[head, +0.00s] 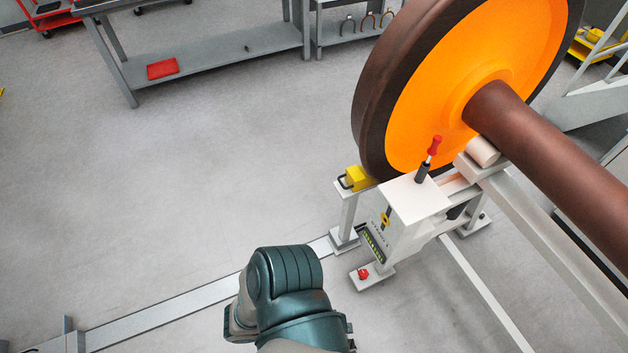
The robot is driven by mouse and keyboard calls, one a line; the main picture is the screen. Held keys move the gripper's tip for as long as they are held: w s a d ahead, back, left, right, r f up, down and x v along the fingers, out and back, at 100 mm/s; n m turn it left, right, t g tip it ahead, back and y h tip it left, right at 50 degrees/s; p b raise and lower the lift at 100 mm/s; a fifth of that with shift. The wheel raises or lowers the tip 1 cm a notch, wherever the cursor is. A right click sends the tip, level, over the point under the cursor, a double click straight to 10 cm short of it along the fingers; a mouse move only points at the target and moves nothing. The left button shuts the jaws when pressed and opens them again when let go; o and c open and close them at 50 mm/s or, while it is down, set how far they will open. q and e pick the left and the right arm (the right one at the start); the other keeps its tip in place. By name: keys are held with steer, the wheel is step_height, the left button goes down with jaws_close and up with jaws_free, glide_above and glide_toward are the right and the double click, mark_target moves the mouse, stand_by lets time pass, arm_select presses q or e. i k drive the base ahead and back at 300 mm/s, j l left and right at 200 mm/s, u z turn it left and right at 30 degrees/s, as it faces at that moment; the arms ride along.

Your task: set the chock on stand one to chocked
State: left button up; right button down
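A yellow chock (357,178) with a black loop handle sits on a small ledge of a white stand (413,197), close against the lower left of the large wheel (372,95). I cannot tell whether it touches the wheel. The stand carries a small label and a scale-like strip on its front, too small to read. A red-handled lever (434,150) stands up, slightly tilted, from the stand's top plate. A dark teal part of my arm shows at the bottom, below and left of the stand. Neither gripper is in view.
A brown axle (550,165) runs from the orange-faced wheel to the right edge. A red knob (363,273) sits on the stand's foot. A grey floor rail (180,303) runs left from the stand. A bench (215,70) stands at the back; the floor at left is clear.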

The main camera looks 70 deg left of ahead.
mark_target(356, 178)
steer(key=u, duration=2)
